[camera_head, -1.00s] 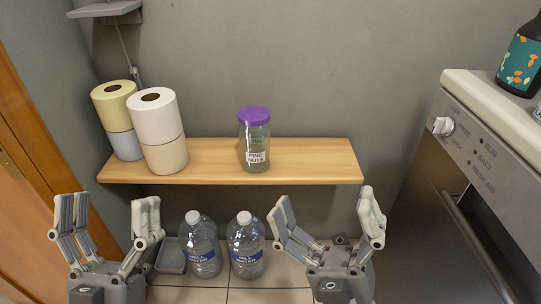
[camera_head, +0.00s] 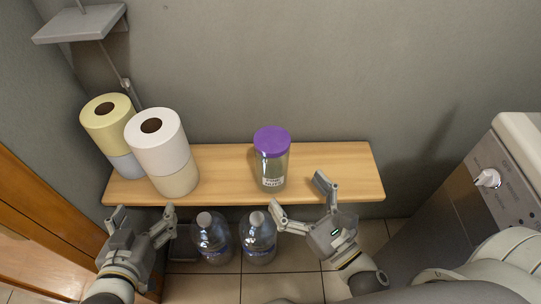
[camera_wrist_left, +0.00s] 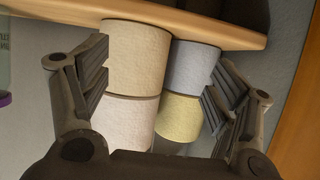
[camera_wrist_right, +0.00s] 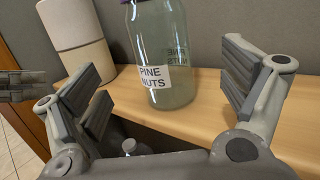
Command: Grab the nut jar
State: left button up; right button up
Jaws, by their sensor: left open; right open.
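The nut jar (camera_head: 271,160) is clear glass with a purple lid and stands upright on the wooden shelf (camera_head: 335,172). In the right wrist view the jar (camera_wrist_right: 163,60) shows a "PINE NUTS" label and stands beyond and between the open fingers. My right gripper (camera_head: 300,193) is open and empty at the shelf's front edge, just short of the jar and to its right. My left gripper (camera_head: 146,213) is open and empty in front of the shelf's left end. In the left wrist view its fingers (camera_wrist_left: 157,85) frame the paper rolls without visibly holding them.
Stacked paper rolls (camera_head: 163,150) stand on the shelf's left part. Two water bottles (camera_head: 258,240) stand on the floor below the shelf. A stove-like appliance (camera_head: 470,190) is at the right. The shelf right of the jar is clear.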

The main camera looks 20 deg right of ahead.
aim_at(282, 173)
jog(key=x, duration=0.4)
jog(key=shift+w+a+r+p, duration=0.1)
jog(key=shift+w+r+p, duration=0.1)
jog(key=shift+p, duration=0.1)
jog(key=x, duration=0.2)
jog(key=p+x, duration=0.1)
jog(key=x, duration=0.1)
jog(key=shift+w+r, duration=0.1)
jog(key=shift+r, duration=0.2)
jog(key=shift+w+a, duration=0.1)
jog(key=shift+w, duration=0.35)
pick_arm(q)
jog(key=s+a+f+g+y, duration=0.1)
jog(key=s+a+f+g, duration=0.1)
jog(key=s+f+g, duration=0.3)
jog(key=shift+s+a+f+y, duration=0.3)
jog(key=shift+s+f, duration=0.25)
jog(key=shift+s, duration=0.25)
pick_arm(e)
jog(key=shift+c, duration=0.4)
jog(key=c, duration=1.2)
jog(key=shift+c, duration=0.3)
jog(key=shift+r, duration=0.1)
